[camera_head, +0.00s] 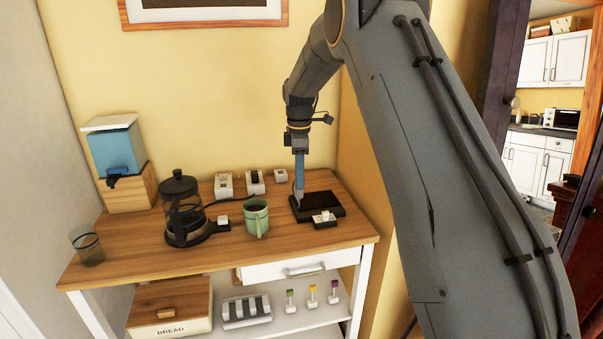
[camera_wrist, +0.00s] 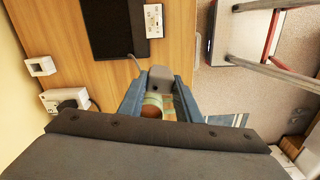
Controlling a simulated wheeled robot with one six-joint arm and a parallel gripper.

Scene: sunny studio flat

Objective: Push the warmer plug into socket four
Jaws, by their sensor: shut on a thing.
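My gripper (camera_head: 299,193) has blue fingers pointing down, above the left part of the black warmer plate (camera_head: 325,199). In the wrist view my gripper (camera_wrist: 152,100) is shut on a grey plug (camera_wrist: 157,83), with a grey cord running from it toward the plate (camera_wrist: 107,25). White sockets line the back of the counter: a left one (camera_head: 224,185), a middle one (camera_head: 255,182) holding a black plug (camera_wrist: 75,102), and a small right one (camera_head: 280,175). A white block with dark openings (camera_head: 323,217) lies at the plate's front edge. No socket numbers are readable.
A green mug (camera_head: 256,218) stands left of the plate. A glass coffee pot (camera_head: 181,212), a blue dispenser (camera_head: 117,152) and a glass (camera_head: 88,250) stand further left. A small white block (camera_head: 223,223) lies by the pot. The wooden counter (camera_head: 150,240) is clear at its front.

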